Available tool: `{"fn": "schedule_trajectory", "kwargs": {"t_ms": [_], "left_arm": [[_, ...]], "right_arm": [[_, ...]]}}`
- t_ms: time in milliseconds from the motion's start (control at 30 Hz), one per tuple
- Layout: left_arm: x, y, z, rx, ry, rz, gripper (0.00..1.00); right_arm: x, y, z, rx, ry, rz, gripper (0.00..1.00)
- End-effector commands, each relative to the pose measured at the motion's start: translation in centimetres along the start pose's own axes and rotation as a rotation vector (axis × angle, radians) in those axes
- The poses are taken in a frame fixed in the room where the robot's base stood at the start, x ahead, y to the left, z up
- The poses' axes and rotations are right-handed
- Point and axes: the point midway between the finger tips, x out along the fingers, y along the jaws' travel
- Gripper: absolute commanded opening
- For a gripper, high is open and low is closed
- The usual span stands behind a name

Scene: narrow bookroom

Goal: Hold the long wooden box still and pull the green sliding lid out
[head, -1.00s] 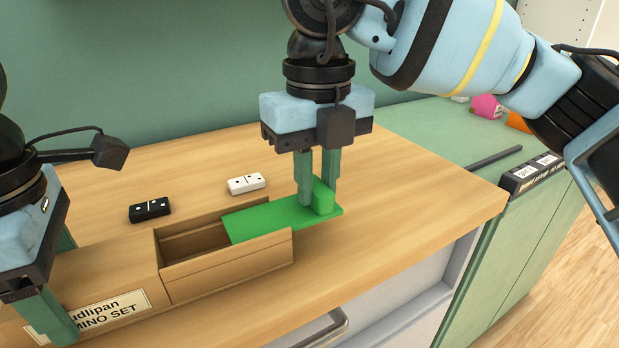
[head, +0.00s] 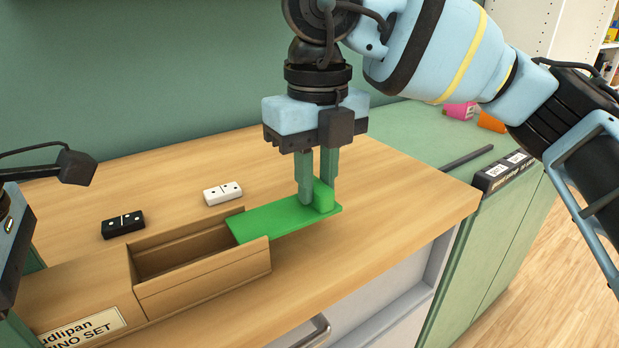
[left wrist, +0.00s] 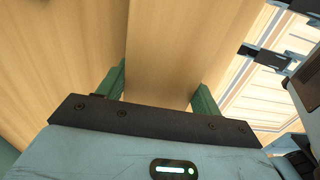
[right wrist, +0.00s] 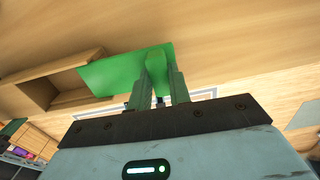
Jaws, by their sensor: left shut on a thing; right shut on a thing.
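The long wooden box (head: 205,280) lies on the wooden top, its label facing front. Its right part is open, showing the hollow inside. The green lid (head: 270,222) sticks out past the box's right end, its inner end still over the box. My right gripper (head: 318,198) is shut on the lid's raised green grip (right wrist: 157,68). My left gripper (left wrist: 158,98) is shut across the box's body, one finger on each side; in the head view it is mostly cut off at the left edge.
A black domino (head: 123,224) and a white domino (head: 223,193) lie behind the box. The top's right edge is near, with a lower green surface (head: 420,130) beyond it holding a dark bar (head: 466,158). Bare wood lies right of the lid.

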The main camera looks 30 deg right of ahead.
Motion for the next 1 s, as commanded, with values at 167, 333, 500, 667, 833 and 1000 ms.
{"fn": "schedule_trajectory", "kwargs": {"t_ms": [167, 333, 500, 667, 833, 1000], "left_arm": [[0.0, 0.0, 0.0, 0.000, 0.000, 0.000, 0.37], [0.0, 0.0, 0.0, 0.000, 0.000, 0.000, 0.37], [0.0, 0.0, 0.0, 0.000, 0.000, 0.000, 0.37], [0.0, 0.0, 0.0, 0.000, 0.000, 0.000, 0.37], [0.0, 0.0, 0.0, 0.000, 0.000, 0.000, 0.37], [0.0, 0.0, 0.0, 0.000, 0.000, 0.000, 0.37]], "right_arm": [[0.0, -0.7, 0.0, 0.001, 0.000, 0.000, 0.00], [0.0, -1.2, 0.0, 0.001, -0.001, 0.000, 0.00], [0.0, -1.8, 0.0, 0.001, -0.001, 0.001, 0.00], [0.0, -2.3, 0.0, 0.001, 0.000, 0.000, 0.00], [0.0, -2.9, 0.0, 0.001, 0.000, 0.000, 0.00], [0.0, -3.5, 0.0, 0.001, 0.000, 0.000, 0.00]]}}
